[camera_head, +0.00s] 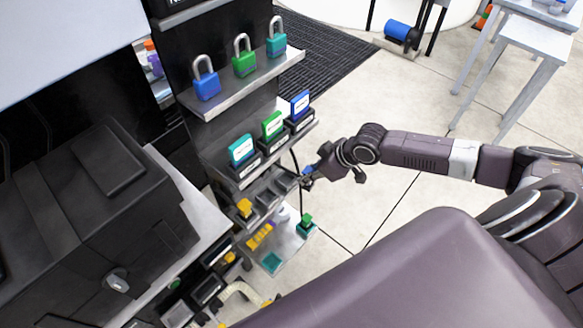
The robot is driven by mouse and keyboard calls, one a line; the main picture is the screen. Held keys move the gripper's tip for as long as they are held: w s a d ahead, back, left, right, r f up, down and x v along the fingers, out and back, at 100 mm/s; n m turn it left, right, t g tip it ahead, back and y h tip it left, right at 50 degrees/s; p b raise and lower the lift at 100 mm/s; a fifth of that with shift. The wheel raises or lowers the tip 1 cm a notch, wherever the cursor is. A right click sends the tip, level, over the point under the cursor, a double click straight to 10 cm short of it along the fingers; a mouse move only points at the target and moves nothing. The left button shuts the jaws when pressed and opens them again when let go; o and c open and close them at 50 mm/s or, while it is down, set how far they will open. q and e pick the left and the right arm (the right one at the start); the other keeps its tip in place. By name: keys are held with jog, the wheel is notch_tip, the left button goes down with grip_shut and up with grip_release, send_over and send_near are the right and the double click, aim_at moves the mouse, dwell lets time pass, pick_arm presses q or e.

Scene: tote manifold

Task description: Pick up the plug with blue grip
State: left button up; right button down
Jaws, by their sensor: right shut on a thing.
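My right gripper (314,172) reaches in from the right to the front edge of the rack's lower shelf. It is shut on the plug with blue grip (308,170), of which only a small blue part shows at the fingertips. The rest of the plug is hidden by the fingers. I cannot tell whether the plug is clear of the dark holders (284,182) beside it. A yellow plug (244,207) stands in a holder to the left, and a green plug (306,222) stands lower on the right. My left gripper is not in view.
Blue, green and teal padlocks (244,62) stand on the top shelf (225,104). Coloured label boxes (272,126) stand on the shelf below it. A black machine (95,210) fills the left. Open floor (390,205) lies right of the rack, below my right arm.

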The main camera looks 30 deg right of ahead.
jog(key=s+d, duration=0.5)
jog(key=s, duration=0.4)
jog(key=shift+d, duration=0.1)
notch_tip(320, 180, up, 4)
jog(key=p, duration=0.4)
jog(key=shift+f, duration=0.2)
dwell(0.4)
